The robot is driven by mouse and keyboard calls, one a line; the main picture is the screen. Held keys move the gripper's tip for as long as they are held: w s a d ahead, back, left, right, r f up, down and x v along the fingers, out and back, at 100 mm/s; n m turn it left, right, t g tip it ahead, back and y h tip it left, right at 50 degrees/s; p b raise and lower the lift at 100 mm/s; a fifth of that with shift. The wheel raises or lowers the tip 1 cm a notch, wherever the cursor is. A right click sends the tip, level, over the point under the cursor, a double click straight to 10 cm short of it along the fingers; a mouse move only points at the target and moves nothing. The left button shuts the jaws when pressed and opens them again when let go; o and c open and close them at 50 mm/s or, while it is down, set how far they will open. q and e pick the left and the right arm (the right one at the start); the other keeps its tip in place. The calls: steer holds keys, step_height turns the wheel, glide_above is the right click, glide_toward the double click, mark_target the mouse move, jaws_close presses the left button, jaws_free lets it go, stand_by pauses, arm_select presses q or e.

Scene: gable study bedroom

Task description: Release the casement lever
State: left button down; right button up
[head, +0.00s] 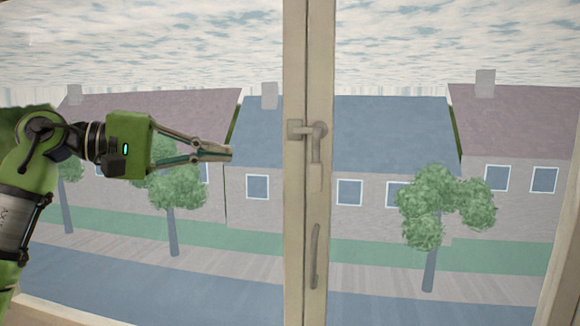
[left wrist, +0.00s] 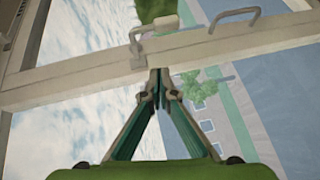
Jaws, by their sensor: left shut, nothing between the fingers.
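The casement lever (head: 316,160) is a beige handle on the upright post between the two window panes. It hangs straight down from its pivot, with a small catch plate (head: 294,130) to its left. In the left wrist view the lever (left wrist: 155,28) lies beyond the fingertips, pointing right in that tilted picture. My left gripper (head: 230,154) points right at about the lever's height, left of the post and apart from it. Its fingers are shut and empty; their tips also show in the left wrist view (left wrist: 158,78). My right gripper is in neither view.
A fixed pull handle (head: 314,256) sits lower on the same post (head: 296,220). Window glass fills both sides, with painted houses, trees and sky outside. The space between my left fingertips and the post looks clear.

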arm_select(q)
steer(key=shift+s, duration=0.1)
steer(key=shift+d, duration=0.1)
steer(key=p+x, duration=0.2)
steer(key=x, duration=0.2)
steer(key=s+p+x, duration=0.1)
steer(key=p+x, duration=0.1)
steer(key=x, duration=0.2)
steer(key=s+d+p+x, duration=0.1)
steer(key=p+x, duration=0.1)
steer(key=x, duration=0.2)
steer(key=shift+s+d+f+p, duration=0.15)
steer(key=shift+d+f+p, duration=0.1)
steer(key=shift+d+p, duration=0.05)
steer(key=shift+f, duration=0.1)
